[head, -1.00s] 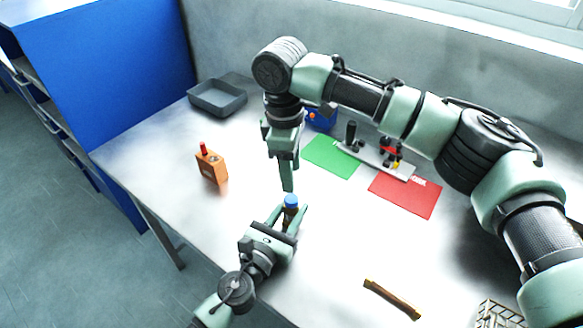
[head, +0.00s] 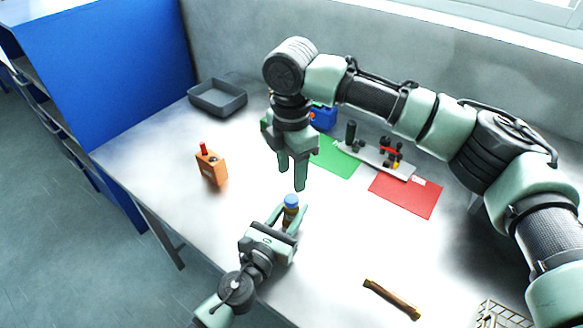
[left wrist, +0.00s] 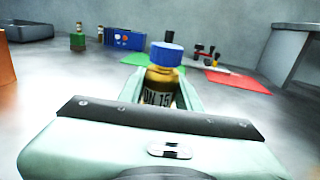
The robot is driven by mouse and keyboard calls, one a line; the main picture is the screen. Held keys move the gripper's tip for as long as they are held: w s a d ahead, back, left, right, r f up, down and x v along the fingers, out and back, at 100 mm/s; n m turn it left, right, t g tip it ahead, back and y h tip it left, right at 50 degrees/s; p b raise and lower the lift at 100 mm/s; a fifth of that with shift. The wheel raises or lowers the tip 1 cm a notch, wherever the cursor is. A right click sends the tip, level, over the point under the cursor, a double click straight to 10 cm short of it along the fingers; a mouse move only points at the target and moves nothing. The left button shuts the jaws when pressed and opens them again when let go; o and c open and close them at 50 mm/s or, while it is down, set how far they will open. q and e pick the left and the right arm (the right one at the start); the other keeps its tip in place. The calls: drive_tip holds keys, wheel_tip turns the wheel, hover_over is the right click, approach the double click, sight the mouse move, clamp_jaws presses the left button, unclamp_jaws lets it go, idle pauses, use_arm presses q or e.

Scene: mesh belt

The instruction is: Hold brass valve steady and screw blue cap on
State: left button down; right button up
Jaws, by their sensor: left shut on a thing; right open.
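The brass valve (left wrist: 160,90) stands upright between the fingers of my left gripper (head: 290,217), which is shut on it, low over the table. A dark label with pale lettering shows on the valve in the left wrist view. The blue cap (head: 291,200) sits on top of the valve; it also shows in the left wrist view (left wrist: 166,54). I cannot tell how far it is threaded. My right gripper (head: 293,186) is open and empty, pointing down just above and behind the cap, apart from it.
An orange block with a red top (head: 211,165) stands at left. A grey tray (head: 217,98) is at the back left. A green mat (head: 335,158), a red mat (head: 405,197) and a grey fixture (head: 372,158) lie right. A brown-handled bar (head: 392,298) and a wire basket (head: 492,315) are in front.

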sight(291, 198)
wheel_tip(291, 198, down, 8)
drive_tip(key=shift+r, duration=0.2)
clamp_jaws()
drive_tip(key=m, duration=1.1)
drive_tip(key=shift+m, duration=0.4)
drive_tip(key=shift+o, duration=0.2)
unclamp_jaws()
drive_tip(key=shift+r, duration=0.1)
drive_tip(key=shift+r, duration=2.2)
